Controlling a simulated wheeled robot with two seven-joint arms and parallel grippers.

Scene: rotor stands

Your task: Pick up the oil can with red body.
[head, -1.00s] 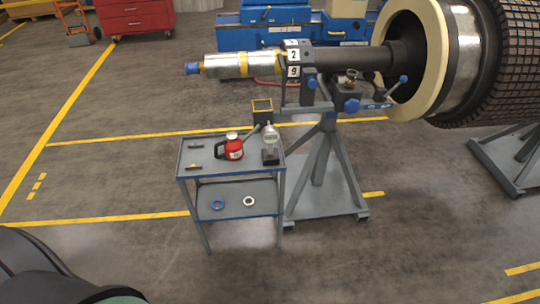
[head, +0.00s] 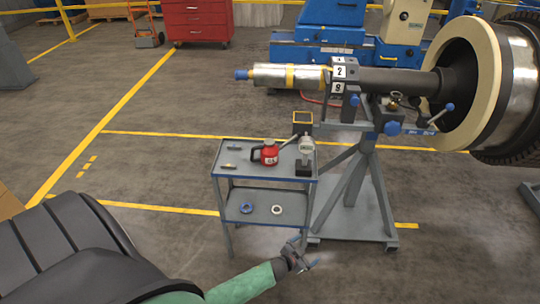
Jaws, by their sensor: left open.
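The oil can with red body (head: 269,155) stands upright on the top shelf of a small grey cart (head: 225,160) in the head view. It has a dark handle on its left, a white cap and a thin spout pointing up to the right. My left gripper (head: 306,262) is open and empty, low in front of the cart and below the can, well apart from it. My left arm comes in from the lower left in a green sleeve. My right gripper is not in view.
A blue ring (head: 246,207) and a white ring (head: 277,209) lie on the lower shelf. A rotor stand (head: 360,195) rises close behind right. Floor left of the cart is clear.

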